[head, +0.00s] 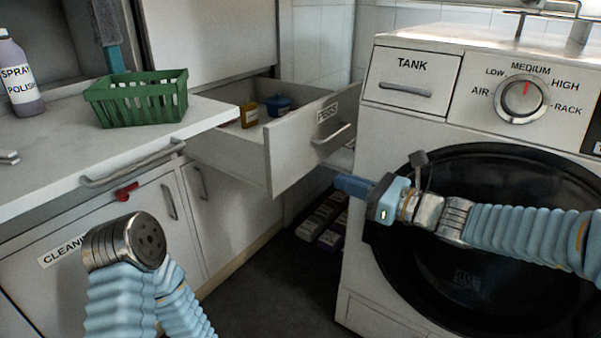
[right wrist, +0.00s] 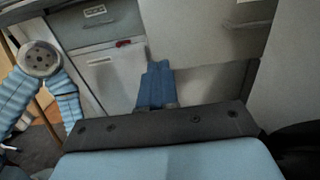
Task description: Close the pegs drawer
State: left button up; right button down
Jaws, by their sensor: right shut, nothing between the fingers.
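The pegs drawer (head: 285,150) stands pulled out in the middle of the head view, between the counter and the white machine. Its front carries a label (head: 327,113) and a bar handle (head: 331,135). A yellow item (head: 249,115) and a blue item (head: 279,104) sit inside it. My right gripper (head: 352,187) is shut and empty, to the right of and a little below the drawer front, apart from it in the head view. Its blue fingers also show in the right wrist view (right wrist: 155,86). My left arm shows at the lower left, but its gripper fingers do not.
The white machine (head: 385,235) with its round black door stands close behind my right arm. A green basket (head: 138,98) and a spray polish bottle (head: 18,75) stand on the counter (head: 60,150). Boxes (head: 325,220) lie low under the drawer. The floor in front is clear.

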aim_at(280, 159)
jog(key=x, duration=1.4)
